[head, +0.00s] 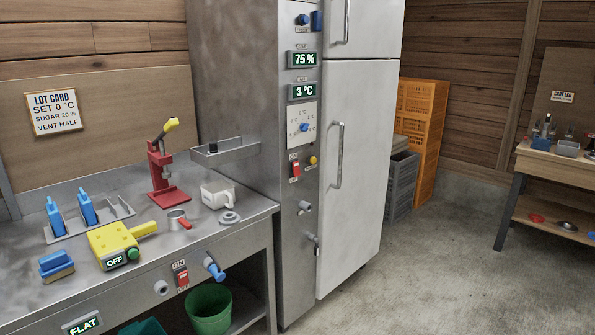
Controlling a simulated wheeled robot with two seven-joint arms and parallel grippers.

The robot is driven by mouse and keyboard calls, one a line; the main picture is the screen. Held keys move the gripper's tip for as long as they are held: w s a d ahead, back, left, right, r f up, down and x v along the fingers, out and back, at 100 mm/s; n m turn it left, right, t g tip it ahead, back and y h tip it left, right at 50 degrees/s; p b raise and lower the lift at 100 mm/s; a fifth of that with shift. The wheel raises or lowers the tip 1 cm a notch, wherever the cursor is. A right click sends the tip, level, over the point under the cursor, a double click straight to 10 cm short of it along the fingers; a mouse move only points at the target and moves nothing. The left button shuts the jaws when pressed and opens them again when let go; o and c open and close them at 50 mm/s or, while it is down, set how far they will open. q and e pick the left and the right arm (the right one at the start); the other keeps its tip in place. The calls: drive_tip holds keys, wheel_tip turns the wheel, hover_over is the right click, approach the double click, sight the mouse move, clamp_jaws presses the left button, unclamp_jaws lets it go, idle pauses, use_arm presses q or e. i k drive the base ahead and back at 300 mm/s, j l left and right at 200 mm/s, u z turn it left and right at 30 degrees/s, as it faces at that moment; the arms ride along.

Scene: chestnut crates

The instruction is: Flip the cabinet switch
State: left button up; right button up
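The tall steel cabinet (235,65) stands at centre, with a white door on its right part. On its narrow front panel is a red switch (295,170) on a small plate, below a dial plate with a blue knob (304,127). I cannot read the switch's labels or tell its position surely. An orange round button or lamp (313,160) sits just right of it. Two displays above read 75 % and 3 °C. Neither of my grippers is in view, and nothing covers the switch.
The steel bench (60,290) at left carries a red press (160,165), a yellow device (113,244) reading OFF and blue-handled tools. Another red switch (183,278) is on its front edge. Crates (420,115) stand right of the cabinet; the floor (440,270) ahead right is clear.

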sight(296, 166)
drive_tip(key=i+z, duration=0.2)
drive_tip(key=z, duration=0.55)
drive_tip(key=i+j+z, duration=0.4)
drive_tip(key=j, duration=0.25)
drive_tip(key=i+j+z, duration=0.2)
drive_tip(key=j, duration=0.15)
drive_tip(key=i+j, duration=0.15)
drive_tip(key=j, duration=0.15)
drive_tip(key=i+j, duration=0.15)
drive_tip(key=j, duration=0.2)
